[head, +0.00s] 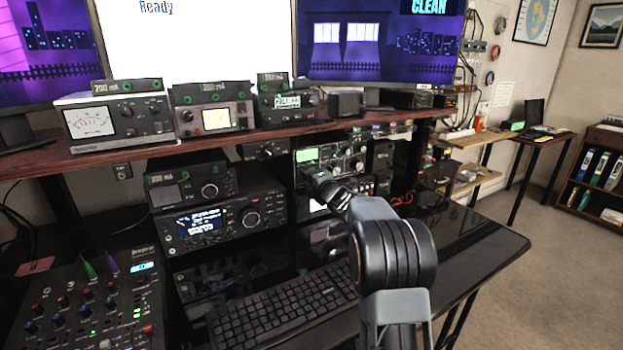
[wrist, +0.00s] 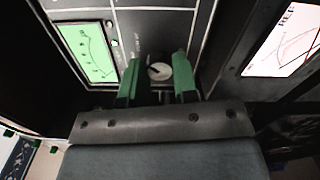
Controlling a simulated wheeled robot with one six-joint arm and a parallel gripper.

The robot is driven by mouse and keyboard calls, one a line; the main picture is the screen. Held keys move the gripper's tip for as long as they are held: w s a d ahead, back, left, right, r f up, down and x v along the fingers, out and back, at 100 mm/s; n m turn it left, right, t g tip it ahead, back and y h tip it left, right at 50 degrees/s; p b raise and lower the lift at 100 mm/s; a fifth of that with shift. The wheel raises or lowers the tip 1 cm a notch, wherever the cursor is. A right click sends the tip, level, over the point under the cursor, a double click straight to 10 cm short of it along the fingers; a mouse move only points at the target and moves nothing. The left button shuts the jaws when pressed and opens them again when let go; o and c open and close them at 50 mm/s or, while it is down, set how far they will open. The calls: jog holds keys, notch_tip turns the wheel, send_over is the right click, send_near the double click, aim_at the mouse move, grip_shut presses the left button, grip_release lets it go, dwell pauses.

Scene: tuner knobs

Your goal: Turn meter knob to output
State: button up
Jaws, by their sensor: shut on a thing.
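In the wrist view my gripper (wrist: 158,82) has its two green-padded fingers on either side of a small round light-faced knob (wrist: 158,71) with a dark pointer mark. The fingers are shut on this knob. A green-lit meter (wrist: 88,50) is on the panel to the left of the knob. In the head view my gripper (head: 312,176) reaches the front of a radio tuner unit (head: 342,158) with a green display, under the shelf. The knob itself is hidden there by my arm. The lettering around the knob is too small to read.
A wooden shelf (head: 270,124) with several meter boxes runs above the tuner. A black transceiver (head: 225,215) stands left of it. A keyboard (head: 285,305) lies on the black desk below, and a mixer (head: 90,305) is at the front left. Open floor lies to the right.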

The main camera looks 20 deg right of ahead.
jog(key=shift+m, duration=0.3)
jog(key=o, duration=0.9)
jog(key=s, duration=0.4)
jog(key=s+d, duration=0.1)
jog(key=s, duration=0.8)
jog(key=shift+s+d, duration=0.3)
jog(key=shift+s, duration=0.05)
